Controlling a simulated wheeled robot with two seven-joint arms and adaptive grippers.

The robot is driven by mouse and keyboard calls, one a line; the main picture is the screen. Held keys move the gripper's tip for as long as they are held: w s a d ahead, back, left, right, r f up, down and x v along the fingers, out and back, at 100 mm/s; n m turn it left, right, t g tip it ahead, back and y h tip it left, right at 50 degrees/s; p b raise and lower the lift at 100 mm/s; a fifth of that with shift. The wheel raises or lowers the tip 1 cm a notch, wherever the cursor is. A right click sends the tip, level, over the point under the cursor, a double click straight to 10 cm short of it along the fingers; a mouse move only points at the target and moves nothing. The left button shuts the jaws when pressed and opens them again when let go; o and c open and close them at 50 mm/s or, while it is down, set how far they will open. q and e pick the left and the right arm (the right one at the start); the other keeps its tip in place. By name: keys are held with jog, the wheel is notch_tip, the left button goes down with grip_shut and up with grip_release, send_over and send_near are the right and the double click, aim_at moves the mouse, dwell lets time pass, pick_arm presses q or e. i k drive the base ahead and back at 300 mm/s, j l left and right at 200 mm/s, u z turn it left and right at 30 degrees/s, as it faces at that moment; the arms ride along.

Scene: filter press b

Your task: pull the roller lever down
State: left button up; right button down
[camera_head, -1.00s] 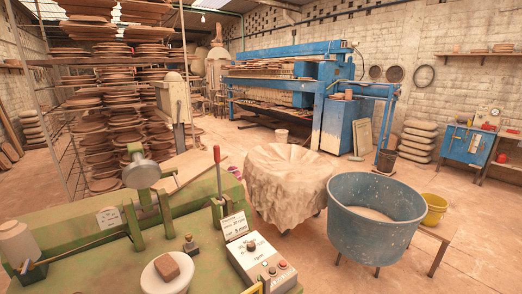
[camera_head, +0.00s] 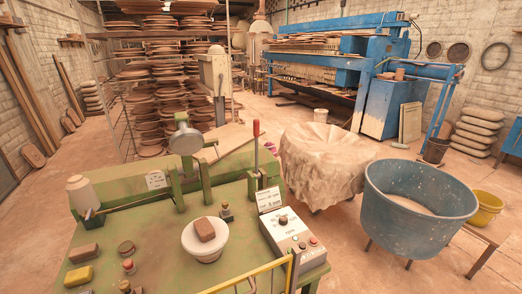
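A green machine bench (camera_head: 160,228) fills the lower middle of the head view. An upright lever with a red grip (camera_head: 256,129) stands at its back right corner, beside a small label and the control box. A round grey metal head (camera_head: 186,140) sits on a green arm at the back of the bench. I cannot tell for certain which of these is the roller lever; the red-gripped one is the plainest lever shape. Neither of my grippers is in view.
A blue tub (camera_head: 418,230) and cloth-covered form (camera_head: 325,170) stand right.

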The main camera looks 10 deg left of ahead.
aim_at(256, 122)
jog(key=j+u, duration=0.1)
jog(key=u, duration=0.3)
jog(key=j+u, duration=0.1)
jog(key=u, duration=0.3)
jog(key=j+u, duration=0.1)
jog(key=u, duration=0.3)
jog(key=l+z, duration=0.1)
jog(key=l, duration=0.35)
jog(key=i+l+z, duration=0.1)
jog(key=l, duration=0.3)
jog(key=l+z, duration=0.1)
jog(key=l, duration=0.3)
jog(key=i+l+z, duration=0.1)
jog(key=l, duration=0.3)
jog(key=i+l+z, duration=0.1)
jog(key=l, duration=0.3)
jog(key=i+l+z, duration=0.1)
jog(key=l, duration=0.3)
jog(key=i+l+z, duration=0.1)
jog(key=l, duration=0.3)
jog(key=i, duration=0.1)
